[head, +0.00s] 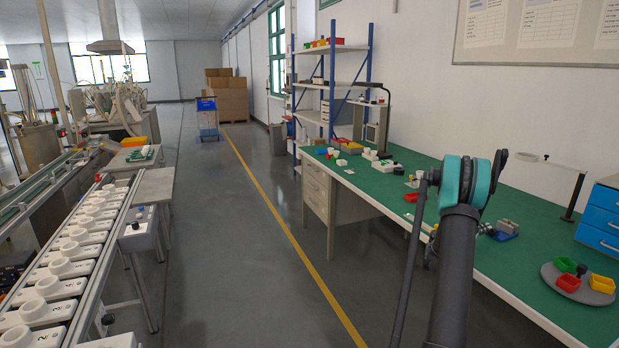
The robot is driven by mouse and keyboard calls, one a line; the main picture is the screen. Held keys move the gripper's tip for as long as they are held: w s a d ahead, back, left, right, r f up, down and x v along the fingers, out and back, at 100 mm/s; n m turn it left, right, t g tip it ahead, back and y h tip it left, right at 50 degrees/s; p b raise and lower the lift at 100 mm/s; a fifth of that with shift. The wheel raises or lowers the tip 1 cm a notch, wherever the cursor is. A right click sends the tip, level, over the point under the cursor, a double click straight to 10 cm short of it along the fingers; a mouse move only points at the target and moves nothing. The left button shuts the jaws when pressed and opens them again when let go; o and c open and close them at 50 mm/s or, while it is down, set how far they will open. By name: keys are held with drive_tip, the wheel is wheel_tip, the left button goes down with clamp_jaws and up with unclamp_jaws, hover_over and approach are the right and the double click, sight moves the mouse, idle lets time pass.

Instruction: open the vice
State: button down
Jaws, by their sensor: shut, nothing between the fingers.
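A small blue and grey block-shaped device, which looks like the vice (507,228), sits on the green bench top to the right of my raised arm. A dark round part shows at its left side, close to my arm. The vice is too small in the head view to tell whether its jaws are open or shut. My arm stands in the foreground, with its teal joint above the bench. I cannot make out my gripper.
The green bench (545,265) runs along the right wall. A round grey tray (550,274) with red, green and yellow bins lies at its near right. Blue drawers (600,220) stand at the right edge. The aisle floor is clear; a conveyor (100,240) runs on the left.

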sight(492, 232)
drive_tip(key=shift+v, duration=1.1)
drive_tip(key=shift+s+d+f, duration=0.15)
drive_tip(key=shift+s+f, duration=0.85)
drive_tip(key=shift+s, duration=0.2)
drive_tip(key=shift+x, duration=3.35)
drive_tip(key=shift+w+a+r, duration=0.2)
drive_tip(key=shift+w+r, duration=0.25)
drive_tip(key=shift+w, duration=0.15)
drive_tip(key=shift+w+a+r, duration=0.2)
drive_tip(key=shift+w+a, duration=0.05)
drive_tip(key=shift+w, duration=0.25)
drive_tip(key=shift+r, duration=0.1)
